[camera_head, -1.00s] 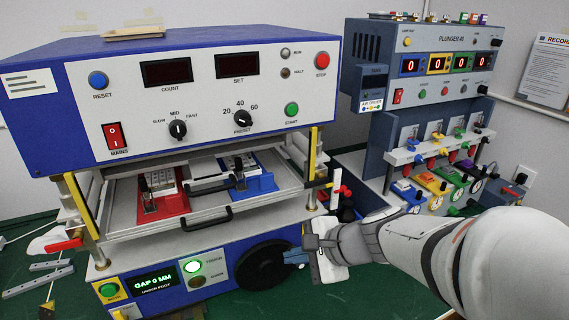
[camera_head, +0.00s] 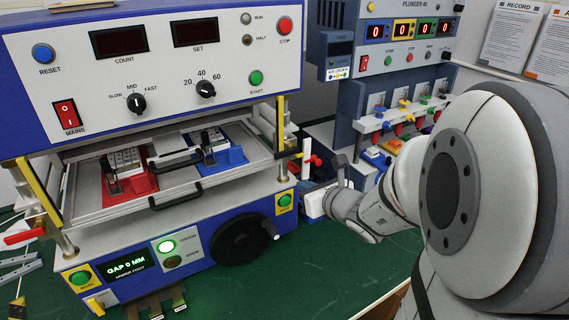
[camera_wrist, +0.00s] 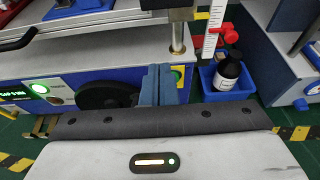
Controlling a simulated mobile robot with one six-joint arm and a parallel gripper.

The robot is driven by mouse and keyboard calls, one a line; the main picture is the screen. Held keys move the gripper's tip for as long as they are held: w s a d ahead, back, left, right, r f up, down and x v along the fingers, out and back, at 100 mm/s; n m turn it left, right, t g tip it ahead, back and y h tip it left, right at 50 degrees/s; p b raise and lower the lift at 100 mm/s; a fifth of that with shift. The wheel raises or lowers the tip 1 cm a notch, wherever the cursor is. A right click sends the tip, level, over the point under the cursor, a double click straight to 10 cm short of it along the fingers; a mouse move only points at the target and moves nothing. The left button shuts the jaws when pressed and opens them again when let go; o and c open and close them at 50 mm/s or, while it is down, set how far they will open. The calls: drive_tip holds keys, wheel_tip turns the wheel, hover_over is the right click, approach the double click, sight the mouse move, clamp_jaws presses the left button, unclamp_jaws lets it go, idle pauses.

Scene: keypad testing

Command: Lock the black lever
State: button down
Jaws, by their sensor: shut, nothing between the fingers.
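A black handwheel (camera_head: 240,238) with a side knob is on the press front. A red lever (camera_head: 22,237) is at the left.

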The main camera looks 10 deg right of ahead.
sight(285, 151)
drive_tip(key=shift+w, duration=0.1)
drive_tip(key=w+a+p, duration=0.1)
drive_tip(key=w, duration=0.2)
drive_tip(key=w+a+p, duration=0.1)
drive_tip(key=w+p, duration=0.1)
drive_tip(key=w+a+p, duration=0.1)
drive_tip(key=w, duration=0.2)
drive_tip(key=shift+w+r, duration=0.15)
drive_tip(key=shift+w, duration=0.15)
drive_tip(key=shift+w+r+p, duration=0.15)
drive_tip(key=shift+r+p, duration=0.05)
drive_tip(key=shift+p, duration=0.2)
drive_tip(key=shift+a, duration=0.1)
